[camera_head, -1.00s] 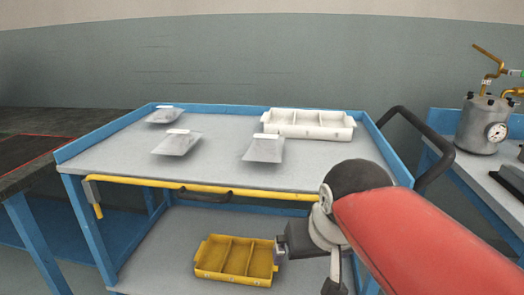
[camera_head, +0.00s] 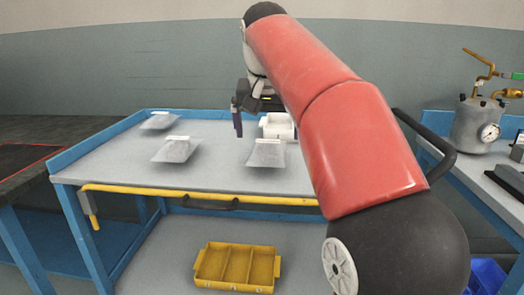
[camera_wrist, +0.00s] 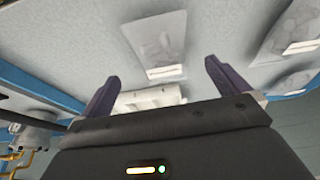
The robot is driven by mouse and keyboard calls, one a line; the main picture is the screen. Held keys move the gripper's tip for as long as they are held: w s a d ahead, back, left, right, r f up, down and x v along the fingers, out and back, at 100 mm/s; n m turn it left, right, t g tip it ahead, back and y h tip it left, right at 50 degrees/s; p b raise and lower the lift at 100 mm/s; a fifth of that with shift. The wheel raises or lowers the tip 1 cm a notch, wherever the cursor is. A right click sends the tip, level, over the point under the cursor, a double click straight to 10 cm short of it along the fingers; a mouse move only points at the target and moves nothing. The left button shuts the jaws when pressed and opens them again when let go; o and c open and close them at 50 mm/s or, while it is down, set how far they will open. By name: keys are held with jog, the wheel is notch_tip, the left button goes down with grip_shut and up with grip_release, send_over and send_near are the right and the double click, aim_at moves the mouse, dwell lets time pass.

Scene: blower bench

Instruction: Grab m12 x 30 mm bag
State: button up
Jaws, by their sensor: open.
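Three clear bags with white labels lie apart on the cart's grey top: one at the back left (camera_head: 159,122), one at the front left (camera_head: 177,151) and one at the centre right (camera_head: 267,155). I cannot read the labels, so I cannot tell which is the M12 x 30 mm bag. My gripper (camera_head: 238,127) is open and empty above the cart top, to the upper left of the centre-right bag. In the wrist view, its two dark fingers (camera_wrist: 161,73) stand wide apart. One bag (camera_wrist: 160,45) shows beyond them and others (camera_wrist: 293,30) at the right.
A white divided bin (camera_head: 277,126) stands at the back of the cart top, partly hidden by my arm. A yellow divided tray (camera_head: 237,265) sits on the lower shelf. The cart has a blue raised rim and a yellow front rail (camera_head: 150,194). A pressure vessel (camera_head: 477,125) stands at right.

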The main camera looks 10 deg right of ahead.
aim_at(268, 143)
jog(key=shift+w+a+r, duration=0.15)
jog(key=shift+w+a, duration=0.05)
jog(key=shift+w, duration=0.55)
jog(key=x, duration=0.2)
jog(key=b+x, duration=0.1)
jog(key=x, duration=0.2)
jog(key=b+x, duration=0.1)
jog(key=x, duration=0.1)
jog(key=shift+d+f, duration=0.3)
jog(key=shift+r, duration=0.1)
jog(key=c, duration=1.4)
